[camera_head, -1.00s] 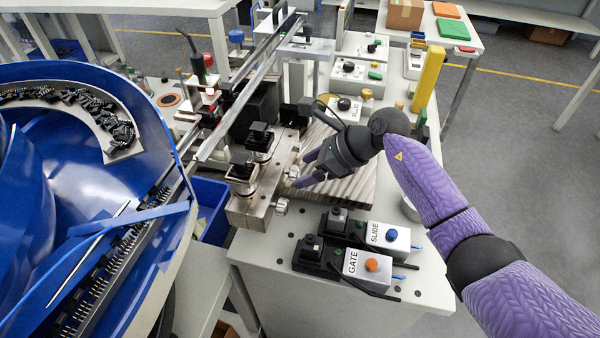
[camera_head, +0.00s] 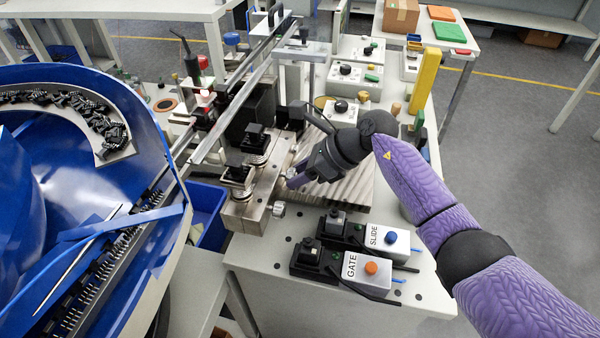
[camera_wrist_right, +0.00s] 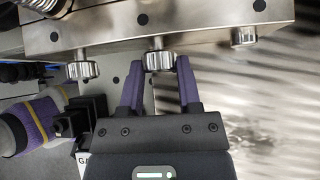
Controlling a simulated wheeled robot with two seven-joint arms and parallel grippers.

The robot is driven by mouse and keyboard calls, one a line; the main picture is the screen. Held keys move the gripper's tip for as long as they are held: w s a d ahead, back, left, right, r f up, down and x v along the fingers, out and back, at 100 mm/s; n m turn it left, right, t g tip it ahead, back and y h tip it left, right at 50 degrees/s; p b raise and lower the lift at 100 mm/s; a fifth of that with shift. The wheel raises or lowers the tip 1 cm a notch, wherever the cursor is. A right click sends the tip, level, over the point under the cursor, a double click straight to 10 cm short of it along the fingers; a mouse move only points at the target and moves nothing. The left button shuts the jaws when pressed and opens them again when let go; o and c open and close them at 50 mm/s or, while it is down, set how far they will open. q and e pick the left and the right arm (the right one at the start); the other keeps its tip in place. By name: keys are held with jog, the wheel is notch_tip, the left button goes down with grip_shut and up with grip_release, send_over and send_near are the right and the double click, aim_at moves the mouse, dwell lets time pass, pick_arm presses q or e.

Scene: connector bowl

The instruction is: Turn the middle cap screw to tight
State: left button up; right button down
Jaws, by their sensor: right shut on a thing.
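A steel block (camera_head: 262,185) carries a row of knurled cap screws on its side. In the right wrist view, the middle cap screw (camera_wrist_right: 159,61) is between the fingertips of my right gripper (camera_wrist_right: 160,68), one on each side. The gripper is shut on its knurled head. One outer cap screw (camera_wrist_right: 82,70) is left of the fingers and another (camera_wrist_right: 244,36) is to the right, both apart from them. In the head view, my right gripper (camera_head: 291,181) is at the block's right side, partly hiding the middle screw. The near cap screw (camera_head: 278,209) shows clear. My left gripper is not in view.
GATE (camera_head: 352,265) and SLIDE (camera_head: 388,240) button boxes stand in front of the block. A ridged metal plate (camera_head: 345,190) lies under my right gripper. The blue bowl feeder (camera_head: 150,110) is at left, and a metal rail (camera_head: 245,90) runs behind the block.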

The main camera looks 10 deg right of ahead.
jog(key=g+b, duration=0.1)
jog(key=b, duration=0.1)
jog(key=f+m+g+y+b, duration=0.1)
jog(key=b, duration=0.2)
jog(key=shift+w+d+m+g, duration=0.1)
jog(key=shift+w+m+g, duration=0.2)
jog(key=shift+g, duration=0.1)
jog(key=shift+s+r+g+y+b, duration=0.1)
jog(key=shift+r+g+y+b, duration=0.2)
jog(key=shift+y+b, duration=0.15)
jog(key=shift+r, duration=0.15)
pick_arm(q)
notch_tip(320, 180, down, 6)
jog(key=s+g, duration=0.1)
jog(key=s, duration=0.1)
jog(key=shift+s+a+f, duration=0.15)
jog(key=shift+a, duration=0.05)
pick_arm(e)
jog(key=shift+c, duration=1.4)
grip_release()
